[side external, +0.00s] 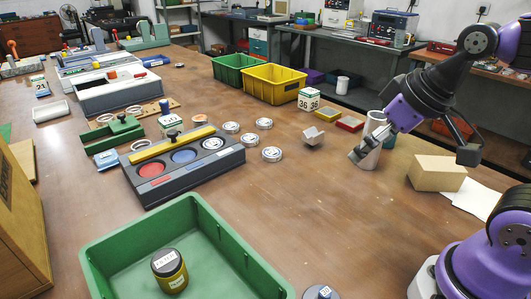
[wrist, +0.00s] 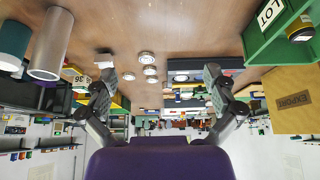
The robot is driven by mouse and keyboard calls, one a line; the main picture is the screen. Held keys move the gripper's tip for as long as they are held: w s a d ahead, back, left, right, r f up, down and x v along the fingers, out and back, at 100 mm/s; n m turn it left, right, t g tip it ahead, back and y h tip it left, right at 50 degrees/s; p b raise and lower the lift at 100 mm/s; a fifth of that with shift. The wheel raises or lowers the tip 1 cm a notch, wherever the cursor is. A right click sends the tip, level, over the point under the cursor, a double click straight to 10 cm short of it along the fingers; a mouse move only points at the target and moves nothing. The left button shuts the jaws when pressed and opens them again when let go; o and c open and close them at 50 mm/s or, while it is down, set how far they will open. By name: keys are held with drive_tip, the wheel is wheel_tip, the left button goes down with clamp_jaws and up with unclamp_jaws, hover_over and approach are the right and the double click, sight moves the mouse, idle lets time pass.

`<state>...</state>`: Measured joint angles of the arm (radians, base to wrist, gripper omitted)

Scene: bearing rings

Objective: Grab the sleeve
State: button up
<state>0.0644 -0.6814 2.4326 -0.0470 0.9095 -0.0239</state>
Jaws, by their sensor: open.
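The sleeve appears to be the plain pale grey cylinder (side external: 374,128) standing upright on the bench at the right of the side view. In the wrist view it is the silver cylinder (wrist: 51,45) at upper left, outside the space between the fingers. My gripper (side external: 413,155) is open and empty, fingers spread wide. In the side view one finger overlaps the lower part of the cylinder; contact cannot be told. In the wrist view my gripper (wrist: 158,92) has nothing between its fingertips.
A teal cylinder (wrist: 14,42) stands close beside the sleeve. A cardboard block (side external: 437,173) sits right of it, and a small grey block (side external: 313,137) left. Several bearing rings (side external: 264,124) lie near a three-well tray (side external: 185,165). A green bin (side external: 225,235) is in front.

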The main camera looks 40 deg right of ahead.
drive_tip(key=w+d+r, duration=0.2)
drive_tip(key=w+d, duration=0.3)
drive_tip(key=g, duration=0.1)
approach(373, 123)
drive_tip(key=shift+w+d+f, duration=0.2)
drive_tip(key=shift+w+d, duration=0.25)
drive_tip(key=shift+d, duration=0.15)
drive_tip(key=shift+w+d+f, duration=0.2)
drive_tip(key=shift+w+d, duration=0.2)
drive_tip(key=shift+d, duration=0.2)
drive_tip(key=shift+n, duration=0.3)
drive_tip(key=x, duration=0.4)
drive_tip(key=shift+s+d+f, duration=0.1)
drive_tip(key=shift+d+f, duration=0.15)
drive_tip(key=shift+d, duration=0.1)
drive_tip(key=x, duration=0.6)
drive_tip(key=shift+s+a+f, duration=0.15)
drive_tip(key=shift+s+a, duration=0.05)
drive_tip(key=shift+a, duration=0.05)
drive_tip(key=c, duration=1.5)
